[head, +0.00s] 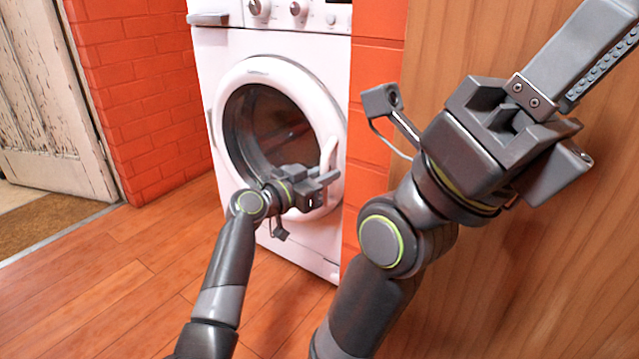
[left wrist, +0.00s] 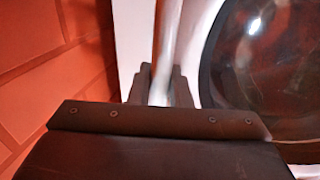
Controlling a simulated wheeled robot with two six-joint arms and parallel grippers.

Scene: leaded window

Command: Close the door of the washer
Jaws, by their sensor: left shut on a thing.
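The white washer (head: 228,60) stands against a red brick wall, its round door (head: 262,72) with dark glass on the front. The door looks shut or nearly so; I cannot tell if a gap remains. A white upright handle (head: 329,152) sits at the door's right edge. My left gripper (head: 325,181) is at this handle. In the left wrist view its fingers (left wrist: 161,88) are shut on the handle (left wrist: 168,40), with the dark glass (left wrist: 262,70) to the right. My right gripper (head: 575,110) is raised at the right, away from the washer; its jaw opening is unclear.
A wooden panel (head: 500,270) fills the right side, close behind my right arm. Red brick (head: 140,80) flanks the washer. A worn white door (head: 45,100) and a brown mat (head: 45,225) are at the left. The wooden floor (head: 110,280) before the washer is clear.

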